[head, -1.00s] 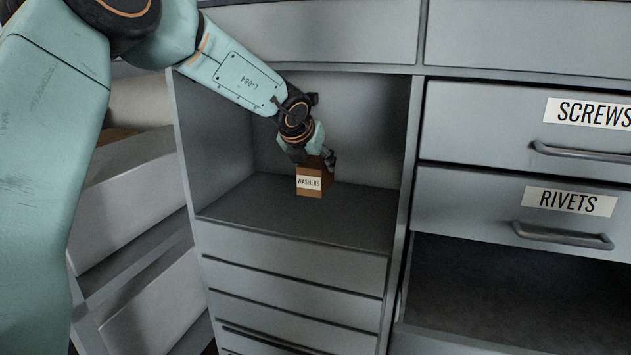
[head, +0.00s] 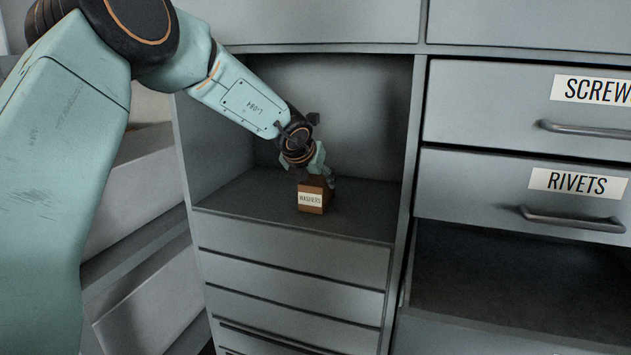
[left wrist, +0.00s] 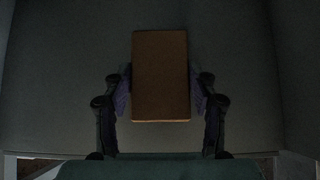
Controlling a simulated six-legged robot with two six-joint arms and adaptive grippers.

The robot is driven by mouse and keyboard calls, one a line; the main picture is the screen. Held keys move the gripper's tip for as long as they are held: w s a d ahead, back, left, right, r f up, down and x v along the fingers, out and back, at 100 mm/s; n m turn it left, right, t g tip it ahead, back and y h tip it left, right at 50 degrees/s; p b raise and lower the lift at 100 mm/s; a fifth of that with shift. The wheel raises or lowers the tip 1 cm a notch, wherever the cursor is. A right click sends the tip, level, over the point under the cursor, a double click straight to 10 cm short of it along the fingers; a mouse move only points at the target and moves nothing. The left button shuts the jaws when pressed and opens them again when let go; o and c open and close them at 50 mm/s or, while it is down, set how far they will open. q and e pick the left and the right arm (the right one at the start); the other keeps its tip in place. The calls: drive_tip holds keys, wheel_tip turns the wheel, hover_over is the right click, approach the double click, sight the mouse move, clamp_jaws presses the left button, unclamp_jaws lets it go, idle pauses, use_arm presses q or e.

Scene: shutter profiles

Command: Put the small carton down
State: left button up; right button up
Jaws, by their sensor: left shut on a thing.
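The small carton (head: 312,198) is a brown box with a white label reading WASHERS. It is in the open shelf bay of the grey cabinet, at or just above the shelf floor (head: 245,200); I cannot tell whether it touches. My left gripper (head: 318,176) reaches in from the upper left and is shut on the carton. In the left wrist view the carton (left wrist: 161,76) sits between the two finger pads, with a finger on each side. My right gripper is not in view.
Right of the bay are drawers labelled SCREWS (head: 540,105) and RIVETS (head: 500,190), with an open dark space (head: 500,270) below them. Closed drawers (head: 290,265) lie under the bay. Pulled-out drawers (head: 140,200) stand at the left. Shelf floor is free on both sides of the carton.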

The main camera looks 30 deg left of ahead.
use_arm(q)
drive_tip(key=shift+s+f, duration=0.1)
drive_tip(key=o, duration=1.5)
drive_tip(key=shift+f, duration=0.1)
drive_tip(key=shift+s+r, duration=0.1)
drive_tip(key=shift+r, duration=0.4)
drive_tip(key=v, duration=1.1)
drive_tip(key=shift+s+p, duration=0.2)
drive_tip(key=shift+p, duration=0.15)
drive_tip(key=shift+r, duration=0.15)
